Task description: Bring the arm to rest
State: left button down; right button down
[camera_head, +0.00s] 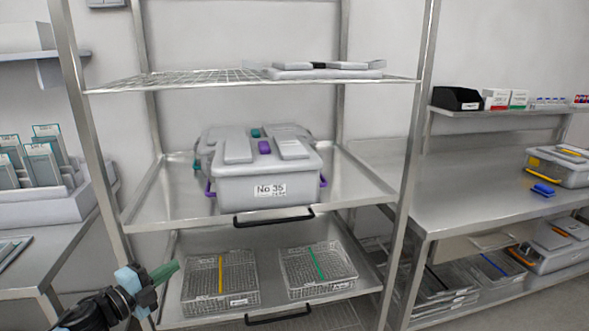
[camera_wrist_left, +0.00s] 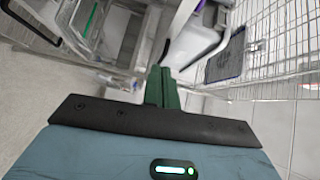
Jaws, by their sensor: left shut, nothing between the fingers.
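My left gripper (camera_head: 166,272) comes in at the lower left of the head view, in front of the rack's left post. Its green fingers are shut together with nothing between them. They also show closed in the left wrist view (camera_wrist_left: 162,88). The fingers look apart from the rack and the baskets, though the exact gap is hard to tell. My right gripper is in neither view.
A metal rack (camera_head: 140,203) holds a grey box labelled No 35 (camera_head: 262,188) on its middle shelf. Wire baskets with a yellow strip (camera_head: 205,290) and a green strip (camera_head: 335,277) sit below. A steel table (camera_head: 470,205) stands right. Grey bins (camera_head: 55,207) stand left.

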pick_arm(q)
jog(key=s+d+f+n+g+y+p, duration=0.1)
jog(key=s+d+f+n, duration=0.4)
jog(key=s+f, duration=0.35)
jog(key=s+d+f+n+g+y+p, duration=0.1)
jog(key=s+d+f+n+y, duration=0.1)
jog(key=s+d+f+n, duration=0.5)
jog(key=s+f+n+g+y, duration=0.1)
jog(key=s+f+n, duration=0.2)
jog(key=s, duration=0.6)
jog(key=s+d+f+n+g+y, duration=0.1)
jog(key=s+f, duration=0.3)
jog(key=s, duration=0.5)
jog(key=s+f+n+g+y, duration=0.1)
jog(key=s+f+n+g, duration=0.2)
jog(key=s, duration=0.7)
jog(key=shift+d+f+n+p, duration=0.3)
jog(key=shift+n+p, duration=0.15)
jog(key=shift+n, duration=0.35)
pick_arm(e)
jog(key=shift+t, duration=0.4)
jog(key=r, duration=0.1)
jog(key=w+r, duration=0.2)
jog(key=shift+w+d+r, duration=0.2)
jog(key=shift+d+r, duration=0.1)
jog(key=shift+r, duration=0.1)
